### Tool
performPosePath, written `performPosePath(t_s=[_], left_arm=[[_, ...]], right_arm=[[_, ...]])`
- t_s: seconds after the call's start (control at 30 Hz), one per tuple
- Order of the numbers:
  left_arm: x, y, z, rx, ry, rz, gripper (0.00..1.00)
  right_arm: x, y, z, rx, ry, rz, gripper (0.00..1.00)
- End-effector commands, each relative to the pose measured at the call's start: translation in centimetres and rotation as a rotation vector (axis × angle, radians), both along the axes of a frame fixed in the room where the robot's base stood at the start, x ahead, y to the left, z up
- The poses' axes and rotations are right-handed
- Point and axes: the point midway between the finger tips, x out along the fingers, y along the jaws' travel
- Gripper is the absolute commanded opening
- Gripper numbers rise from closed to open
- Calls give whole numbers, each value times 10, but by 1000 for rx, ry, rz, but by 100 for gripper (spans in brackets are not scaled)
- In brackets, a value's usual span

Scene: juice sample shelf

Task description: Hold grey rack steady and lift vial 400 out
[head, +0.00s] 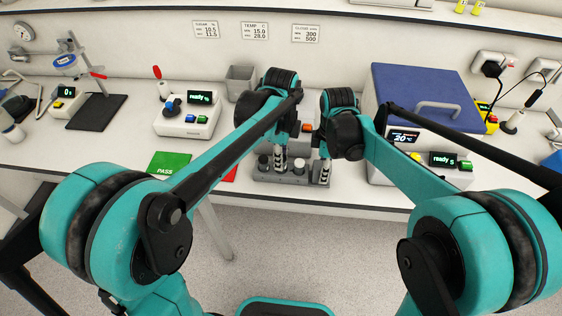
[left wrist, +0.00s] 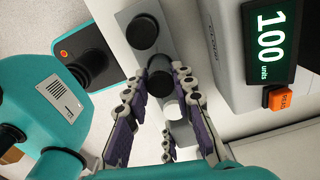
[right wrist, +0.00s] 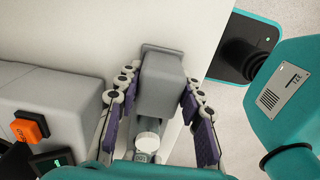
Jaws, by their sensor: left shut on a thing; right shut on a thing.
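The grey rack (head: 290,179) stands near the bench's front edge with several vials in a row. My left gripper (head: 280,158) is shut on a black-capped vial (left wrist: 160,80) near the rack's middle. Whether this vial is raised cannot be told, and its label is hidden. Another black-capped vial (left wrist: 142,33) stands to one side of it, and a white-capped vial (left wrist: 172,107) to the other. My right gripper (head: 324,162) is shut around the grey end block of the rack (right wrist: 162,85), beside the white-capped vial (right wrist: 147,144), whose small label is hard to read.
Behind the rack is a device with an orange button (left wrist: 279,98) and a display reading 100 units (left wrist: 266,33). A blue-lidded box (head: 425,90) stands at the right. A green PASS mat (head: 169,164) and a "ready" device (head: 188,118) are at the left.

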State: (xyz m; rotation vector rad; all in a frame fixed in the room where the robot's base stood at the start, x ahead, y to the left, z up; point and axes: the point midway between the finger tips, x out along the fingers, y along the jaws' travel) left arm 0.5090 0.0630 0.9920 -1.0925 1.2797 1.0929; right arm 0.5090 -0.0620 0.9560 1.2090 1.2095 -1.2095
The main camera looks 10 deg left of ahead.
Motion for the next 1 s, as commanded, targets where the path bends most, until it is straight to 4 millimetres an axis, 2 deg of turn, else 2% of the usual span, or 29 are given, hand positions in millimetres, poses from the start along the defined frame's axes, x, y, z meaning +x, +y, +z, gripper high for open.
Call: performPosePath(t_s=[0.2,0.4,0.53,0.77,0.8,0.87,1.0], left_arm=[[0,0,46,0,0,0,0],[0,0,77,0,0,0,0],[0,0,85,0,0,0,0],[0,0,86,0,0,0,0],[0,0,86,0,0,0,0],[0,0,86,0,0,0,0],[0,0,86,0,0,0,0]], right_arm=[[0,0,0,0,0,0,0],[0,0,0,0,0,0,0],[0,0,0,0,0,0,0],[0,0,0,0,0,0,0],[0,0,0,0,0,0,45],[0,0,0,0,0,0,61],[0,0,0,0,0,0,61]])
